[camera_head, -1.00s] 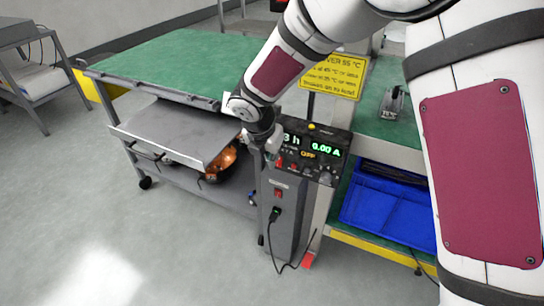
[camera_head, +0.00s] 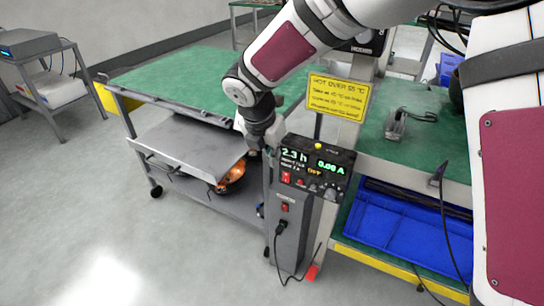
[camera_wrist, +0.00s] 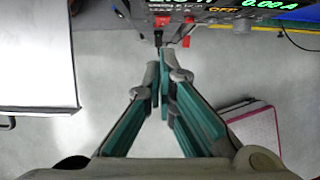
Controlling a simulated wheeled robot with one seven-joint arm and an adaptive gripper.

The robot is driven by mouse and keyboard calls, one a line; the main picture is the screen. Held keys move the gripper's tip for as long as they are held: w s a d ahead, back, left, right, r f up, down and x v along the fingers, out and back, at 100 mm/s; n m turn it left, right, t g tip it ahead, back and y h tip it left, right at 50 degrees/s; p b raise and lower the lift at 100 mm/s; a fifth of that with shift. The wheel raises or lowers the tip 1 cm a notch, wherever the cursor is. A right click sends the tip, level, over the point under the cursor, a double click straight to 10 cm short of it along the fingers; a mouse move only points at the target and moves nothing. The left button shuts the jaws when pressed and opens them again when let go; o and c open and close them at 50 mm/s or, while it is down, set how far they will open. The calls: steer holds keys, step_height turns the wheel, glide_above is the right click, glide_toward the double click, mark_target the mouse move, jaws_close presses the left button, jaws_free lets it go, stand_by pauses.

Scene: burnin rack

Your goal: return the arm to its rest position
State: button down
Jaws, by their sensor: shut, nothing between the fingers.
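My gripper shows in the wrist view (camera_wrist: 160,75) with its teal-padded fingers brought together at the tips and nothing between them. In the head view my white and maroon arm reaches down from the top right, and its dark wrist end hangs just left of the control box (camera_head: 315,167). My fingertips are hard to make out there. The box shows 2.3 h, 0.00 A and OFF. In the wrist view the lower edge of the control box (camera_wrist: 222,18) lies beyond the fingertips; I cannot tell the gap.
A cart with a grey shelf (camera_head: 185,145) and green top (camera_head: 175,80) stands left of my wrist. A yellow hot-warning sign (camera_head: 338,97) stands behind the box. A blue tray (camera_head: 400,225) sits under the bench at right. The floor (camera_head: 90,220) is clear at left.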

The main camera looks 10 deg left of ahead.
steer(key=s+d+r+m+h, duration=0.1)
steer(key=s+d+r+m, duration=0.35)
steer(key=d, duration=0.25)
steer(key=s+d+r+m+g, duration=0.1)
steer(key=s+d+r+m, duration=0.35)
steer(key=d, duration=0.25)
steer(key=s+d+r+m+h, duration=0.1)
steer(key=s+d+r+m, duration=0.3)
steer(key=d+m, duration=0.2)
steer(key=s+d+m+g+y, duration=0.15)
steer(key=s+d+m, duration=0.25)
steer(key=s+m, duration=0.55)
steer(key=s+d+m+y, duration=0.25)
steer(key=s+m, duration=0.45)
steer(key=s, duration=0.6)
step_height(320, 180, up, 18)
steer(key=t+p, duration=0.2)
steer(key=p, duration=1.4)
steer(key=shift+d+f+t+h, duration=0.15)
steer(key=shift+f+t+h, duration=0.1)
steer(key=shift+t+h, duration=0.1)
